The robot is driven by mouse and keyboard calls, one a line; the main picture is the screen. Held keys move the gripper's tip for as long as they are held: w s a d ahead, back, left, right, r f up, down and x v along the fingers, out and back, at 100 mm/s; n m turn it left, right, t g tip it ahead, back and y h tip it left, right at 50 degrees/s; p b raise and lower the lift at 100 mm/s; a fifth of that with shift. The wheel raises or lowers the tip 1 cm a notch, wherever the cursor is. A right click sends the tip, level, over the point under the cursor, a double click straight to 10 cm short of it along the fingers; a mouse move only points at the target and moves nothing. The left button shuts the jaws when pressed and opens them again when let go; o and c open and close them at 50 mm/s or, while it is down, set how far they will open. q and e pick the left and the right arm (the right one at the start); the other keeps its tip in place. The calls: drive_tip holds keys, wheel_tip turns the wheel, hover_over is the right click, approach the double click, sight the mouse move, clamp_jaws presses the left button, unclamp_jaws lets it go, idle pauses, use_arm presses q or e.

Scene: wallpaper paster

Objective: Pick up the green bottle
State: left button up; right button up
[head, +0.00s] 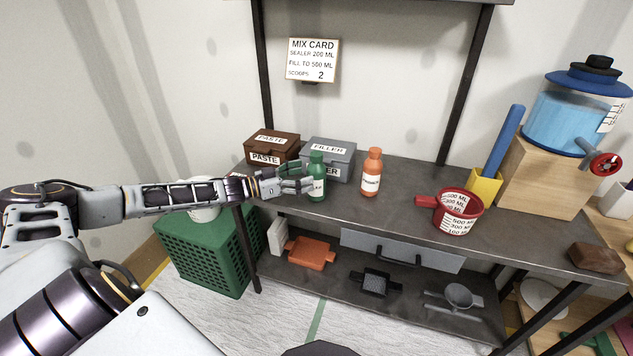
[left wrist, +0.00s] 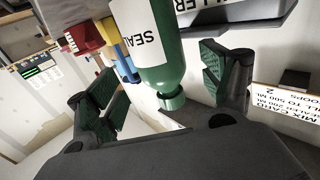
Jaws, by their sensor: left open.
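The green bottle (head: 317,178) stands upright on the dark grey table, in front of the grey filler box. It carries a white label, which reads "SEAL" in the left wrist view (left wrist: 152,40). My left gripper (head: 300,183) reaches in from the left at the bottle. In the left wrist view the open fingers (left wrist: 165,92) stand on either side of the bottle, with gaps between the pads and the bottle. Part of the bottle's left side is hidden by the gripper in the head view. My right gripper is not in view.
An orange bottle (head: 371,172) stands to the right. The brown paste box (head: 272,147) and grey filler box (head: 329,157) are behind. A red measuring cup (head: 457,212), a yellow holder (head: 485,187) and a blue tank (head: 572,115) are farther right. The table front middle is clear.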

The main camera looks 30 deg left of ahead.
sight(308, 174)
use_arm(q)
drive_tip(key=shift+w+d, duration=0.1)
drive_tip(key=shift+w, duration=0.1)
drive_tip(key=shift+w+d, duration=0.1)
drive_tip(key=shift+w, duration=0.05)
drive_tip(key=shift+w+d+f+b, duration=0.1)
drive_tip(key=shift+w+d+b, duration=0.2)
drive_tip(key=shift+w, duration=0.2)
drive_tip(key=shift+w+d, duration=0.2)
drive_tip(key=shift+w, duration=0.15)
drive_tip(key=shift+w+d, duration=0.35)
drive_tip(key=shift+w, duration=0.15)
drive_tip(key=shift+w+d, duration=0.35)
drive_tip(key=shift+w, duration=0.15)
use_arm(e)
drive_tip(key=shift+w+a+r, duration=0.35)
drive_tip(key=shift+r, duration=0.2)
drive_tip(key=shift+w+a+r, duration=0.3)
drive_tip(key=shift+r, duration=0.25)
use_arm(q)
drive_tip(key=shift+c, duration=0.5)
drive_tip(key=c, duration=1.3)
